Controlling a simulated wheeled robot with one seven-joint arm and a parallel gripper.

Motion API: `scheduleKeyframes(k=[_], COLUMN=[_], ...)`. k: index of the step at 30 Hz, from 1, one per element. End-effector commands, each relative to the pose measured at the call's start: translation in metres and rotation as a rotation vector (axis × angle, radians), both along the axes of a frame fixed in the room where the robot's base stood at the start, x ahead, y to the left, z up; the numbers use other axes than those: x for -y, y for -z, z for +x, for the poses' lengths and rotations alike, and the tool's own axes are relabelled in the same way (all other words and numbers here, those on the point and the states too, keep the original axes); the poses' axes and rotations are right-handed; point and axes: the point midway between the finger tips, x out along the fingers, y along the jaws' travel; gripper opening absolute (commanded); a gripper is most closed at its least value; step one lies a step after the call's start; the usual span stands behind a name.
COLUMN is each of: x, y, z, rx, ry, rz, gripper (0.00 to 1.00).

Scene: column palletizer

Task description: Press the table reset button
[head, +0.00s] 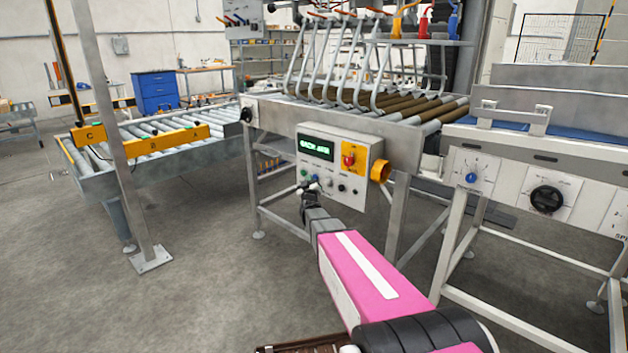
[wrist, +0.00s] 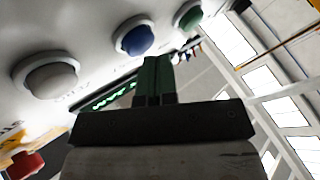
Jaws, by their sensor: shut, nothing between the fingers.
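A white control box (head: 366,200) on the roller table's front carries a row of small buttons below a green-lit display (head: 316,148). In the wrist view a white button (wrist: 46,75), a blue button (wrist: 136,37) and a green button (wrist: 188,16) stand out from the panel. Their labels are too blurred to tell which one is the table reset. My gripper (head: 308,187) is shut and empty, in front of the row's left part. In the wrist view its fingertips (wrist: 157,62) lie just below the blue and green buttons; I cannot tell whether they touch the panel.
A red knob on a yellow plate (head: 349,158) and a yellow round fitting (head: 381,171) sit at the box's right. Steel legs (head: 399,215) stand beside it. A panel with a black dial (head: 547,199) is at right, a roller conveyor (head: 90,165) at left. The floor between is clear.

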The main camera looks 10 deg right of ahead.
Motion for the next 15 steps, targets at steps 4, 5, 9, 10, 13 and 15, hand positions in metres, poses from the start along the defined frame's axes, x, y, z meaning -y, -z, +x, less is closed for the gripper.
scheduleKeyframes(k=[4,5,9,10,13,15], x=[0.0012,0.0015,0.0027,0.0028,0.0037,0.0043], y=[0.0,0.0,0.0,0.0,0.0001,0.0], z=[0.0011,0.0013,0.0022,0.0023,0.0029,0.0033], rx=[0.0,0.0,0.0,0.0,0.0,0.0], ry=[0.0,0.0,0.0,0.0,0.0,0.0], rz=[0.0,0.0,0.0,0.0,0.001,0.001], gripper=[0.0,0.0,0.0,0.0,0.0,0.0])
